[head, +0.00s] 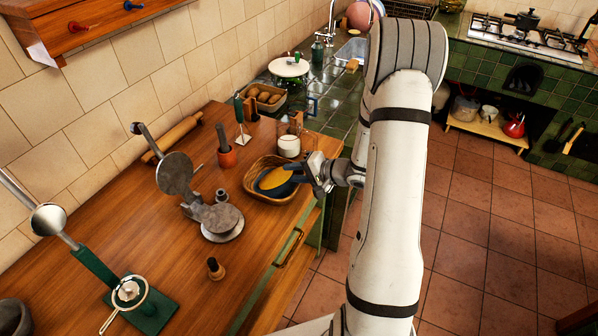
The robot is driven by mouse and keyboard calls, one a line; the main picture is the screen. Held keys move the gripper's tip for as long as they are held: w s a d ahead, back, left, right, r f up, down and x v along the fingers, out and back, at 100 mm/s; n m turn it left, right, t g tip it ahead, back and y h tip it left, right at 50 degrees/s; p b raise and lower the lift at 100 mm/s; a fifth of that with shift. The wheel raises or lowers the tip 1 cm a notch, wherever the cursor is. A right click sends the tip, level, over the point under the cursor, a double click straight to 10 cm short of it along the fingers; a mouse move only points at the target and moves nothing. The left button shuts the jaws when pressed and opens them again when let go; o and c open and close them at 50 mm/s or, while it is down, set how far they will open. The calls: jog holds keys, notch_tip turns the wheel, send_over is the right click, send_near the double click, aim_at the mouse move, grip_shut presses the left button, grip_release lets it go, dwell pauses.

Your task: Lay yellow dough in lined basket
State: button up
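A wicker basket (252,186) stands near the right edge of the wooden counter, with a dark blue lining (272,190) inside it. The yellow dough (275,177), a flat oval piece, shows within the basket's outline, over the dark lining. Whether it rests on the lining or hangs just above it cannot be told. My gripper (302,173) reaches in from the right, its dark fingers at the basket's right rim and close to the dough's right end. The fingertips merge with the dark lining, so their opening and any contact with the dough are unclear.
A glass jar with white contents (289,146) stands just behind the basket. A small wooden stamp (215,267) is nearer. Bare counter lies in front of the basket.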

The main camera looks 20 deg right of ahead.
jog(key=v, duration=0.8)
jog(key=shift+w, duration=0.1)
dwell(0.5)
jog(key=w+d+r+n+t+h, duration=0.1)
jog(key=d+r+n+h, duration=0.1)
jog(key=r+h, duration=0.35)
jog(key=w+d+r+n+h, duration=0.1)
jog(key=r+n+h, duration=0.1)
jog(key=r+h, duration=0.35)
jog(key=s+a+r+n+g, duration=0.1)
jog(key=s+a+g, duration=0.1)
jog(key=s+a, duration=0.2)
jog(key=s+a+r+n+g+y+b, duration=0.1)
jog(key=s+a, duration=0.3)
jog(key=s, duration=0.7)
jog(key=s+a+r+n+g+y, duration=0.1)
jog(key=s+a+r+n+g, duration=0.1)
jog(key=s, duration=0.5)
jog(key=shift+s+a+r+n+g, duration=0.3)
jog(key=shift+a+r+n+g, duration=0.15)
jog(key=shift+a+g, duration=0.4)
